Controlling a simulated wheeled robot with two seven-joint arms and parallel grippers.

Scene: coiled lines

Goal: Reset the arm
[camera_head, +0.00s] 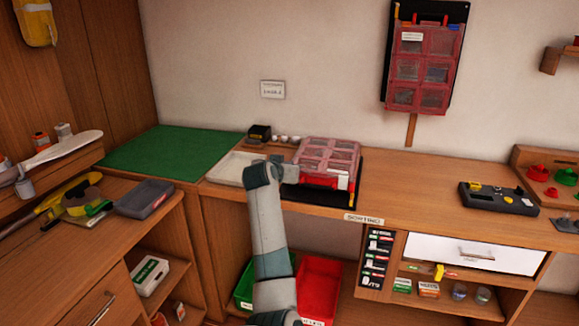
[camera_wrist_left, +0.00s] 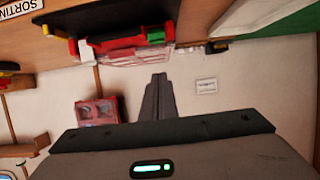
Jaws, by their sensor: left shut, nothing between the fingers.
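My left arm (camera_head: 268,230) rises from the bottom centre in the head view, its wrist over the front of the sorting bench. My left gripper (camera_wrist_left: 158,82) shows in the left wrist view with its two dark fingers together and nothing between them. In the head view the gripper is mostly hidden behind the wrist, close to the left side of a clear red-lidded organizer case (camera_head: 327,160). The case also shows beyond the fingertips in the left wrist view (camera_wrist_left: 125,50); I cannot tell whether they touch. My right gripper is in neither view.
A pale tray (camera_head: 232,167) and small black box (camera_head: 259,133) sit left of the case. A green mat (camera_head: 165,152) lies further left. Red (camera_head: 320,285) and green bins stand below the bench. A black device (camera_head: 498,198) lies right; the bench between is clear.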

